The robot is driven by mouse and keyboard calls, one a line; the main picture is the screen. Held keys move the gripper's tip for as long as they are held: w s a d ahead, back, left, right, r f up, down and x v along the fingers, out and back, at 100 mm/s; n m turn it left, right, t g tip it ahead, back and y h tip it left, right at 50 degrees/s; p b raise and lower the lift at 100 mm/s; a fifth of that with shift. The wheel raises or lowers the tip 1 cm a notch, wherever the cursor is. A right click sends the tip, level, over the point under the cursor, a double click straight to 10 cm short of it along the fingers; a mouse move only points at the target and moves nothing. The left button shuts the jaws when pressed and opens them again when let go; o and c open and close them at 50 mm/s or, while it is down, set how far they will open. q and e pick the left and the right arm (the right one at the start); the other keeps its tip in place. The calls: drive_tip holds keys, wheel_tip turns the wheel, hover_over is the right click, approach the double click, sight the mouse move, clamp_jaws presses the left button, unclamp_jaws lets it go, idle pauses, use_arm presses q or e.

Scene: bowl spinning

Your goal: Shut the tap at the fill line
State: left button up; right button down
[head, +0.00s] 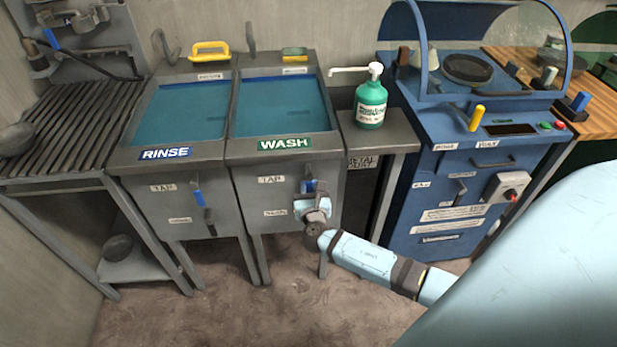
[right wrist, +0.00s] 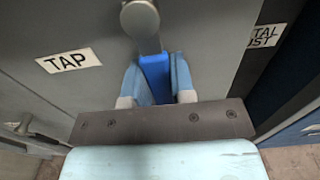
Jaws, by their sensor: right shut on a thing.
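The WASH basin (head: 280,105) is a grey sink with blue water in it, in the middle of the head view. I cannot make out a fill line inside it. Its tap has a blue lever (head: 308,186) on the front panel, beside a TAP label. My right gripper (head: 312,203) is at this lever. In the right wrist view the blue lever (right wrist: 156,73) is between the two light-blue fingers of my right gripper (right wrist: 157,82), which is shut on it. A grey round tap part (right wrist: 140,18) is above the lever. My left gripper is not in view.
The RINSE basin (head: 181,112), also with blue water, stands to the left with its own blue tap lever (head: 198,194). A green soap pump bottle (head: 371,103) stands to the right. A blue machine (head: 440,192) is further right. The floor in front is clear.

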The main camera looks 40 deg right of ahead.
drive_tip(key=c, duration=1)
unclamp_jaws()
drive_tip(key=shift+o, duration=0.2)
drive_tip(key=v, duration=1.4)
drive_tip(key=shift+p, duration=0.4)
drive_tip(key=shift+w, duration=0.1)
